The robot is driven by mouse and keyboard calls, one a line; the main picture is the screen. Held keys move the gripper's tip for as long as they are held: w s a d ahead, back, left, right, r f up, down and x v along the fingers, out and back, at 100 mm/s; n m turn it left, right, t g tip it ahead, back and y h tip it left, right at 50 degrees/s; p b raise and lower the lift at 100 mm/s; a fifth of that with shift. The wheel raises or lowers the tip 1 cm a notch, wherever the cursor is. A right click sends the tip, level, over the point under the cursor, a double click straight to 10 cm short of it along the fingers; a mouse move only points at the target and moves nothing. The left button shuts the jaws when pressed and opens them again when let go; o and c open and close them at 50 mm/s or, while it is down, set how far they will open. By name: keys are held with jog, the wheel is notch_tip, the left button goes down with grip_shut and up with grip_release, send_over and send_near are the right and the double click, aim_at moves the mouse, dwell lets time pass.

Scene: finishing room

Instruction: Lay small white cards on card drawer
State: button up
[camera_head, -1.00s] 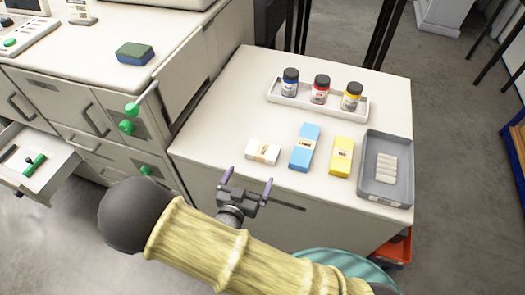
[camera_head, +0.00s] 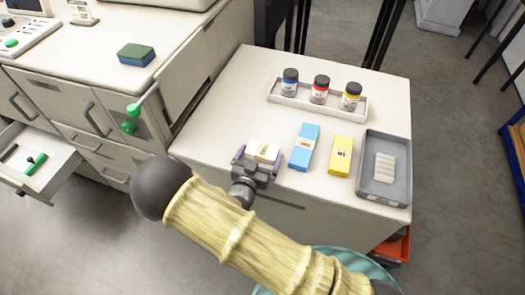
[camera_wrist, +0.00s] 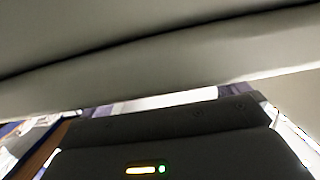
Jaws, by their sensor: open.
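The small white cards, a white pack with a tan band (camera_head: 264,150), lie on the white side table (camera_head: 225,120) near its front edge. My gripper (camera_head: 256,160) is open, with one purple-tipped finger on each side of the pack's near part. I cannot tell whether the fingers touch it. An open drawer (camera_head: 55,165) at the far left, likely the card drawer, holds a green-handled tool (camera_head: 36,164) and a dark item. The wrist view is mostly filled by dark and grey surfaces, and the cards cannot be made out there.
A blue pack (camera_head: 303,148) and a yellow pack (camera_head: 341,156) stand to the right of the white one. Beyond are a grey tray (camera_head: 370,190) with pale sticks and a rack (camera_head: 275,98) of three ink bottles. A sponge (camera_head: 136,54) lies on the left cabinet.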

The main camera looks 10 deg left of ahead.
aim_at(264, 145)
jog(key=w, duration=0.4)
jog(key=shift+w+d+f+p, duration=0.15)
jog(key=shift+w+d+p, duration=0.1)
jog(key=shift+p, duration=0.1)
jog(key=c, duration=0.9)
jog(key=shift+o, duration=0.2)
jog(key=shift+r+b, duration=0.3)
jog(key=s+a+b, duration=0.1)
jog(key=s+b, duration=0.1)
jog(key=s, duration=1.6)
jog(key=shift+a, duration=0.2)
